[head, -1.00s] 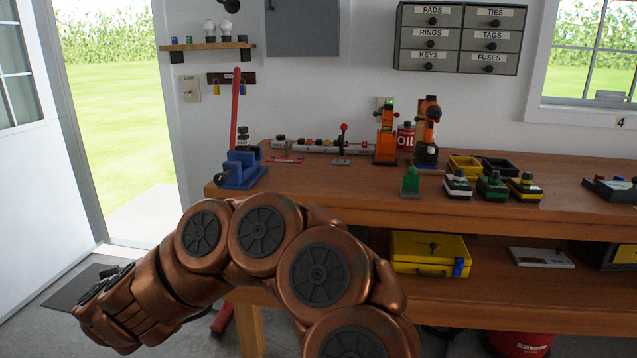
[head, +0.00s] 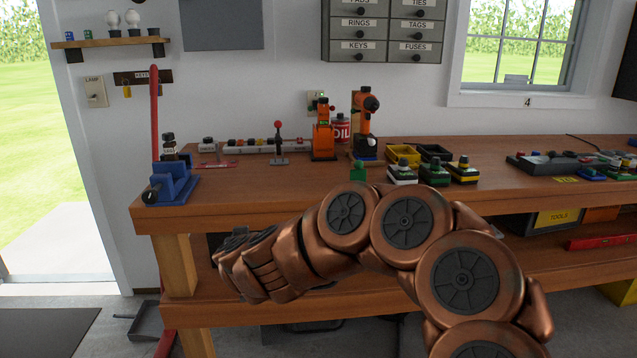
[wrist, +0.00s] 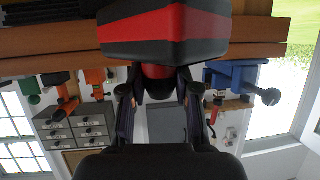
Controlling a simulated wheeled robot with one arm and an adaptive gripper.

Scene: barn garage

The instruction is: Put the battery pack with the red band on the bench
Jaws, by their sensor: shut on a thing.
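The battery pack with the red band (wrist: 165,28) is black with a broad red stripe and fills the top middle of the upside-down wrist view. My gripper (wrist: 160,88) is shut on its narrower neck, with one finger on each side. The wooden bench (head: 270,192) stands ahead in the head view, and its edge (wrist: 60,42) shows behind the pack in the wrist view. In the head view my arm reaches left in front of the bench; the held pack does not show there. I cannot tell the gap between pack and bench.
Battery packs with white (head: 402,174), green (head: 434,175) and yellow (head: 464,174) bands stand in a row on the bench. A blue vise (head: 172,185) is at the left corner. Orange tools (head: 323,140) stand at the back. The front left-middle top is clear.

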